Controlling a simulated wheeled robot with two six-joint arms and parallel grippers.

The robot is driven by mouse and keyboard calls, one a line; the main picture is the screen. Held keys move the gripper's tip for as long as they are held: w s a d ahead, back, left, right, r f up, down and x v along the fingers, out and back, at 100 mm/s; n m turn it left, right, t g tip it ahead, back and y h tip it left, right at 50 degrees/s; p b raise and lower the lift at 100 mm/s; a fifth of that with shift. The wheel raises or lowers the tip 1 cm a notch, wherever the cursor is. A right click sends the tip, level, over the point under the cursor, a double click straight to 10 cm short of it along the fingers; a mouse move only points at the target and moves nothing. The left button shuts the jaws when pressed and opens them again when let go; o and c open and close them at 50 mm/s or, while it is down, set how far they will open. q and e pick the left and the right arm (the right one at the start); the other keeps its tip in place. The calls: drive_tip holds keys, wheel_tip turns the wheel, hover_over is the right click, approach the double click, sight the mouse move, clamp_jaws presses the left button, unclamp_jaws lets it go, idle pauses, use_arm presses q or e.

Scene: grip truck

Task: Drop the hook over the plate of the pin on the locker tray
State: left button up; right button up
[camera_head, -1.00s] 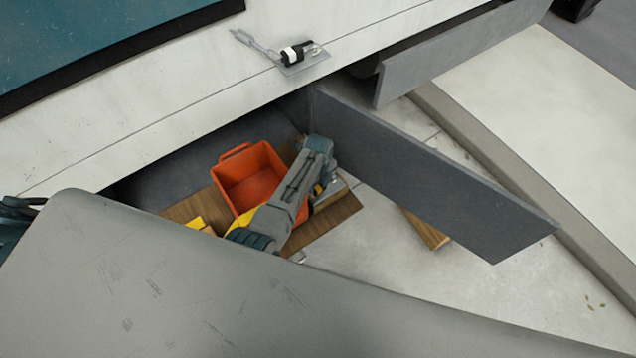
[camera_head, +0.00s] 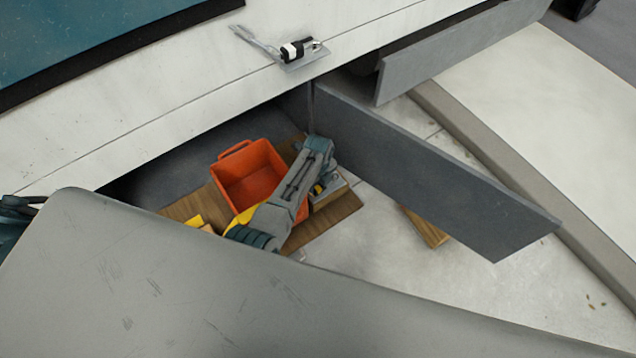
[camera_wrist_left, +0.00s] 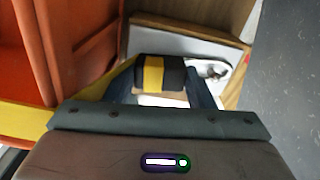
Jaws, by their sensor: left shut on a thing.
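In the left wrist view my left gripper (camera_wrist_left: 161,82) is shut on a black-and-yellow striped grip (camera_wrist_left: 152,72). The grip lies over a pale metal plate (camera_wrist_left: 185,46) in a wooden tray (camera_wrist_left: 195,20). A shiny curved metal part (camera_wrist_left: 212,69) lies right of the grip on the plate. I cannot tell whether it is the hook or part of the pin, or whether it touches the plate. In the head view the tray (camera_head: 332,197) is beside my arm, which hides most of the gripper. My right gripper is not in view.
An orange bin (camera_head: 248,178) stands close left of the tray on wooden boards. A grey locker door (camera_head: 430,175) hangs open to the right. A black-and-white pin on a metal plate (camera_head: 303,62) with a chain is on the truck edge above.

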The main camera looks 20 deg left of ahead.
use_arm(q)
drive_tip(key=o, duration=1.1)
wheel_tip(320, 180, up, 11)
drive_tip(key=shift+p, duration=0.45)
drive_tip(key=shift+f, duration=0.1)
